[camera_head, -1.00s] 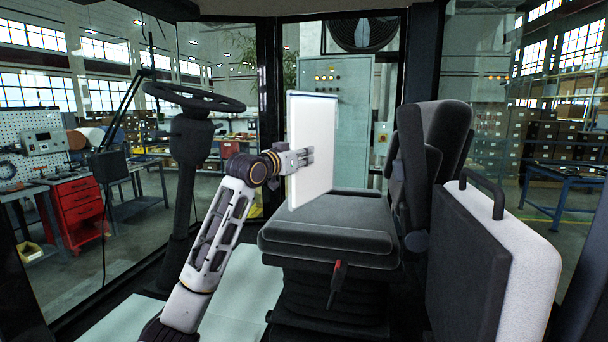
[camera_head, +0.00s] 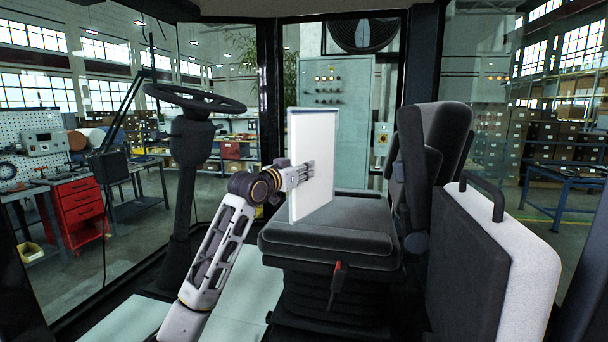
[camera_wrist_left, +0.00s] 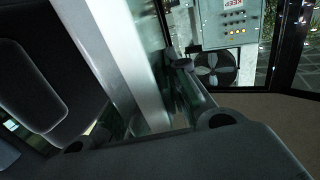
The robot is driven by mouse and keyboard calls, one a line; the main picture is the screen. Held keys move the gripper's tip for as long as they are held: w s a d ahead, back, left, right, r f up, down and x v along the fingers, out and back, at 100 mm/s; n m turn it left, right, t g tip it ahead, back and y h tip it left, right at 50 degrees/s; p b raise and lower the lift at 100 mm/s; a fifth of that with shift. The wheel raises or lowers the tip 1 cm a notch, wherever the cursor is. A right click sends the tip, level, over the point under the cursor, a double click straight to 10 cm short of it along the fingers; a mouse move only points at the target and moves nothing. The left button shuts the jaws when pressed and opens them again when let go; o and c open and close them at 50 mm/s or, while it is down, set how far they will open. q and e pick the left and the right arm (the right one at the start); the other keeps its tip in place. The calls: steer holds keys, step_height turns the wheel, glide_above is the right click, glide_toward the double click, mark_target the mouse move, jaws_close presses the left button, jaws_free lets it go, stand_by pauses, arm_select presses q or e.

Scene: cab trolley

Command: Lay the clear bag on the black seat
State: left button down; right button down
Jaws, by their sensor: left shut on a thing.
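The bag (camera_head: 313,135) shows as a pale, flat, nearly opaque upright panel with a darker top edge. My left gripper (camera_head: 306,172) is shut on its face side, around mid-height. The bag stands on edge over the left part of the black seat's cushion (camera_head: 345,240). I cannot tell whether its lower edge touches the cushion. In the left wrist view the bag (camera_wrist_left: 112,50) is a pale slanting band beside the gripper, with dark seat padding (camera_wrist_left: 45,75) to its left. My right gripper is not in view.
The seat's backrest (camera_head: 440,140) rises right of the bag. A steering wheel (camera_head: 193,98) on a column stands to the left. A dark and white case with a handle (camera_head: 490,260) stands at the right. The cushion's front is bare.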

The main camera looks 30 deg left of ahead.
arm_select(q)
steer(key=shift+f, duration=0.9)
steer(key=c, duration=1.4)
jaws_free()
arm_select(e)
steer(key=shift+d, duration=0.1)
arm_select(q)
steer(key=shift+o, duration=0.2)
